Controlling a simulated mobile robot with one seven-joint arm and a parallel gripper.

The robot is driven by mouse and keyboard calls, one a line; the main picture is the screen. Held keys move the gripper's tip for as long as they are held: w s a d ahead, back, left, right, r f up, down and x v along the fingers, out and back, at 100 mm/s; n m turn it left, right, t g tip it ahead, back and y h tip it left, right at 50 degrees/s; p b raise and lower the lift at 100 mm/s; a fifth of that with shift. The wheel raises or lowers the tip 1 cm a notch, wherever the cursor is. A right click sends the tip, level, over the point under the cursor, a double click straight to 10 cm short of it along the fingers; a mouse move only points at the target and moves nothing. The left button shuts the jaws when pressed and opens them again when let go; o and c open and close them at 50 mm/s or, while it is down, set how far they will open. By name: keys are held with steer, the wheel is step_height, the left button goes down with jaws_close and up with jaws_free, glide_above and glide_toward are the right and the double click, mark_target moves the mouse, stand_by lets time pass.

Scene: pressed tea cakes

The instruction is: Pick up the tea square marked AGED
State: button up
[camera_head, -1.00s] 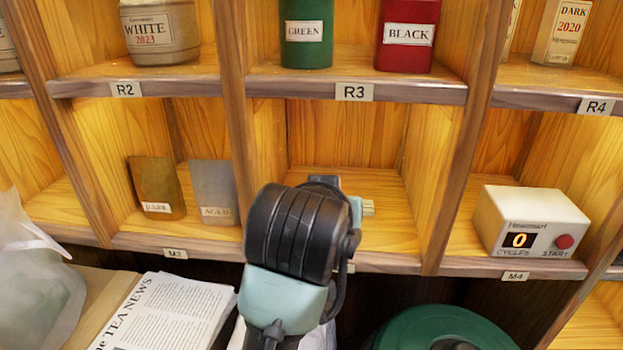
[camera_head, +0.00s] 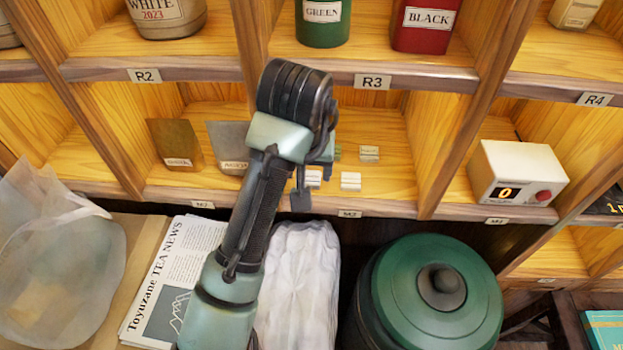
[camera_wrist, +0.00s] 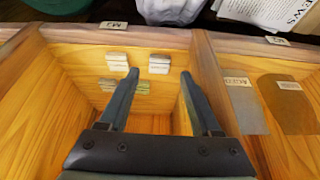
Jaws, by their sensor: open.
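Several small pale blocks lie in compartment M3; their marks are too small to read. A front right block (camera_head: 350,181), a front left block (camera_head: 313,178) and a back right block (camera_head: 369,153) show; a greenish one is mostly hidden behind my wrist. A grey packet (camera_head: 226,137) whose label seems to read AGED stands left, in compartment M2; it also shows in the wrist view (camera_wrist: 245,108). My gripper (camera_wrist: 160,74) is open and empty at compartment M3, its fingertips pointing toward the front blocks. In the head view my wrist covers part of it.
A divider (camera_wrist: 212,80) separates M3 from M2, where a brown DARK packet (camera_head: 175,140) stands. A counter box (camera_head: 518,172) is in M4. Below are a green lidded pot (camera_head: 470,290), a white bag (camera_head: 300,290) and a newspaper (camera_head: 190,255).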

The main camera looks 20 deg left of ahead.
mark_target(310, 183)
steer(key=x, duration=0.2)
steer(key=b+x, duration=0.1)
steer(key=x, duration=0.5)
steer(key=shift+w+a+r+b, duration=0.15)
steer(key=shift+w+r+b, duration=0.05)
steer(key=shift+w+b, duration=0.15)
jaws_close()
steer(key=shift+r, duration=0.15)
